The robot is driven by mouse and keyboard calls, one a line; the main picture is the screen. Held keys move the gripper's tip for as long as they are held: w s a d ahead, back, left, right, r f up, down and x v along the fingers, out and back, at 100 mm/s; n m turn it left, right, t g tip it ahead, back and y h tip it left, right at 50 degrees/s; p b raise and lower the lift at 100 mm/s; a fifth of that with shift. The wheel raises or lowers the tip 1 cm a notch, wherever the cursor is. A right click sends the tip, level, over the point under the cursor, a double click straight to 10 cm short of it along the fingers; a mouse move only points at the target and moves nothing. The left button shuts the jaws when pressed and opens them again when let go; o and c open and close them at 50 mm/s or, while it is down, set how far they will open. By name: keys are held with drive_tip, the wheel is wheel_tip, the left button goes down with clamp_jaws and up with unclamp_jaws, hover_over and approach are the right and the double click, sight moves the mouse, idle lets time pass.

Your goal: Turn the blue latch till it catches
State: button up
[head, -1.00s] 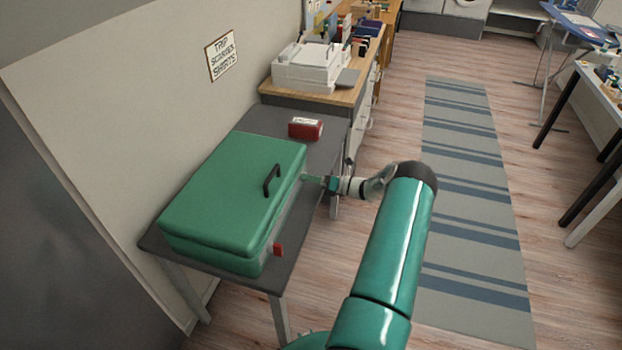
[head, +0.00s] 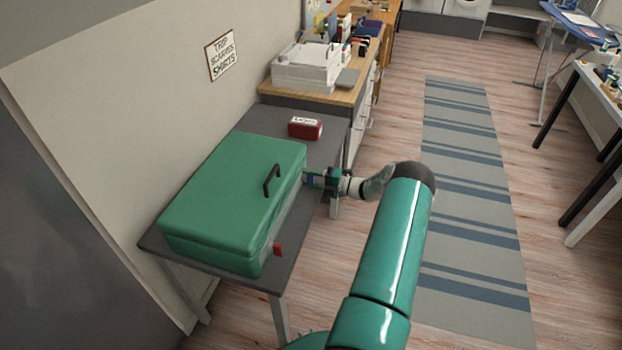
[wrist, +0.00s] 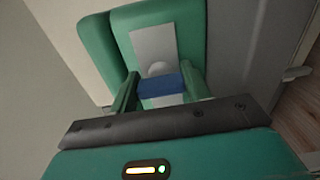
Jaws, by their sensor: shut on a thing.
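A green case (head: 225,195) with a black handle (head: 271,181) lies on a grey table with its lid down. The blue latch (wrist: 161,87) sits on a pale plate (wrist: 153,45) on the case's side, below a round pale boss, in the wrist view. My gripper (wrist: 160,90) is shut on the blue latch, one green finger at each side. In the head view my gripper (head: 309,178) meets the case's right side near its far end; the latch is hard to make out there. A red latch (head: 277,249) shows near the case's near end.
The grey table (head: 272,119) has bare room around the case. A red labelled box (head: 305,128) lies behind it. A wooden desk with a white printer (head: 306,66) stands beyond. A striped rug (head: 465,190) covers open floor to the right.

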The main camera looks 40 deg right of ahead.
drive_tip(key=shift+o, duration=0.2)
drive_tip(key=shift+m, duration=0.3)
drive_tip(key=o, duration=1)
drive_tip(key=shift+c, duration=0.2)
drive_tip(key=v, duration=1.3)
drive_tip(key=shift+s+d, duration=0.2)
drive_tip(key=shift+s, duration=0.15)
